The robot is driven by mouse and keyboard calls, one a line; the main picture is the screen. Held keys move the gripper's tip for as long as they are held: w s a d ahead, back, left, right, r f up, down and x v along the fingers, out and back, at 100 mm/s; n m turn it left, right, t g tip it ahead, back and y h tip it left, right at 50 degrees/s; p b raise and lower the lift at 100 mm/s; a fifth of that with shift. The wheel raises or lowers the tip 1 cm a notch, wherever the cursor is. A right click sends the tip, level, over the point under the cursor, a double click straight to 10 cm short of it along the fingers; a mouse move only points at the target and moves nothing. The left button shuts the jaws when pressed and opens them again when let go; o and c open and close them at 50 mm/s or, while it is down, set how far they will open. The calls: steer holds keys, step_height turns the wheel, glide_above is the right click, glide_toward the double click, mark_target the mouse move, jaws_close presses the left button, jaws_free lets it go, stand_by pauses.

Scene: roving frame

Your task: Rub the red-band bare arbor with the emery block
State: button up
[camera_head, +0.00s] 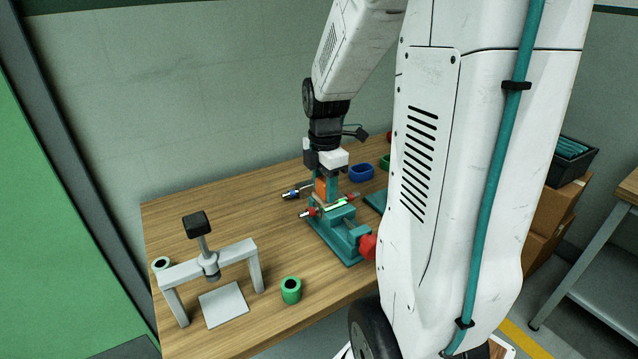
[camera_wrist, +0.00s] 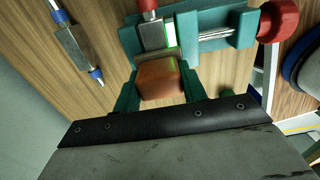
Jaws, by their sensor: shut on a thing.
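My gripper (camera_head: 326,190) is shut on the emery block (camera_head: 320,187), an orange-brown block that also shows between the teal fingers in the wrist view (camera_wrist: 160,80). The red-band bare arbor (camera_head: 311,212) lies across the teal vise (camera_head: 345,240), with red at both ends in the head view. In the wrist view its red band (camera_wrist: 148,5) and grey body (camera_wrist: 152,36) show just beyond the block, with a bright green strip beside the body. The block is over or right beside the arbor; I cannot tell whether they touch.
A blue-band arbor (camera_head: 291,194) lies on the wooden table (camera_head: 200,220) behind the vise. The vise has a red knob (camera_head: 368,246). A grey press frame (camera_head: 210,262) stands front left, near a green ring (camera_head: 291,290). A blue ring (camera_head: 361,173) sits at the back.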

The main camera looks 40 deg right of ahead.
steer(key=shift+s+d, duration=0.25)
steer(key=shift+d, duration=0.65)
steer(key=shift+s+d, duration=0.1)
steer(key=shift+d, duration=0.15)
steer(key=shift+a, duration=0.4)
steer(key=shift+w+a, duration=0.25)
steer(key=shift+a, duration=0.6)
steer(key=shift+w+a, duration=0.25)
steer(key=shift+a, duration=0.55)
steer(key=shift+w+a+r, duration=0.1)
steer(key=shift+w+r, duration=0.05)
step_height(320, 180, up, 8)
